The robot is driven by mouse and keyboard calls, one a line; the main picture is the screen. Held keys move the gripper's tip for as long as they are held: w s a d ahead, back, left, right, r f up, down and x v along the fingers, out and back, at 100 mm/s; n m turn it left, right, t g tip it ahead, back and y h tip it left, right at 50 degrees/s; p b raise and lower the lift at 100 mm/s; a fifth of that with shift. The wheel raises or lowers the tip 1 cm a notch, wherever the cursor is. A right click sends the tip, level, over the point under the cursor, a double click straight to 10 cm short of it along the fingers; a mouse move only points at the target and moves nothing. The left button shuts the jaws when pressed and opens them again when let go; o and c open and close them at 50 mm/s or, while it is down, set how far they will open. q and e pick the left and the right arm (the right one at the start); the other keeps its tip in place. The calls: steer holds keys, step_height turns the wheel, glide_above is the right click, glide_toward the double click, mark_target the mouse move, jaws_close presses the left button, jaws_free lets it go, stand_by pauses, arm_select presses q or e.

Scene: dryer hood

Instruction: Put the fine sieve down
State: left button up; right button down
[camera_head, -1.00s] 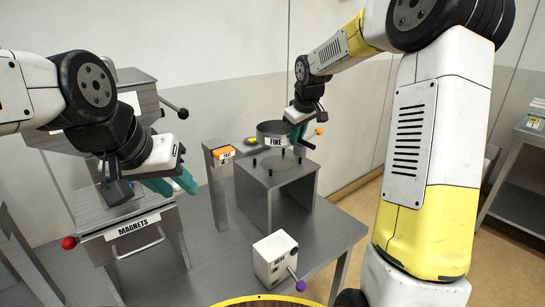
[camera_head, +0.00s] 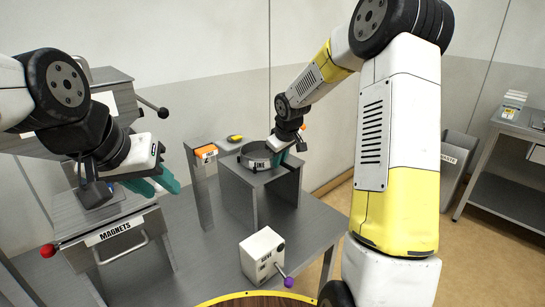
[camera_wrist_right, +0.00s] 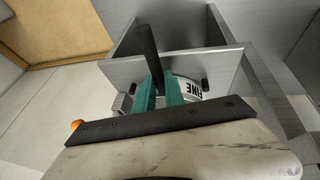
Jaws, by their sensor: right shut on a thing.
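The fine sieve (camera_head: 254,153), a round grey ring with a FINE label, is level over the top of a grey metal stand (camera_head: 233,184). It looks very low over or resting on that top; I cannot tell which. My right gripper (camera_head: 291,151) is shut on the sieve at its right side. The right wrist view shows the teal fingers (camera_wrist_right: 160,93) beside the FINE label of the sieve (camera_wrist_right: 188,90), with the grip point partly hidden. My left gripper (camera_head: 161,184) is open and empty above the MAGNETS drawer unit (camera_head: 115,231).
A white box with a purple-tipped lever (camera_head: 262,255) stands on the table in front of the stand. A narrow post with an orange block (camera_head: 206,151) stands left of the sieve. A round yellow-rimmed surface (camera_head: 258,299) is at the bottom edge. The table's right part (camera_head: 310,225) is clear.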

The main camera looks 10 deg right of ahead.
steer(key=c, duration=1.4)
jaws_free()
steer(key=a+v, duration=0.1)
steer(key=v, duration=1)
steer(key=s+d+r+m, duration=0.1)
steer(key=s+r, duration=0.2)
steer(key=s, duration=0.4)
steer(key=s+d+r+m, duration=0.1)
steer(key=s+r+m, duration=0.1)
steer(key=s+r, duration=0.35)
steer(key=s+f+m+t+y, duration=0.1)
steer(key=s+f+m, duration=0.1)
steer(key=s, duration=1.4)
steer(key=shift+s+a+f+m+y, duration=0.3)
steer(key=shift+s+a+f+m, duration=0.15)
steer(key=shift+m, duration=0.35)
steer(key=shift+r, duration=0.1)
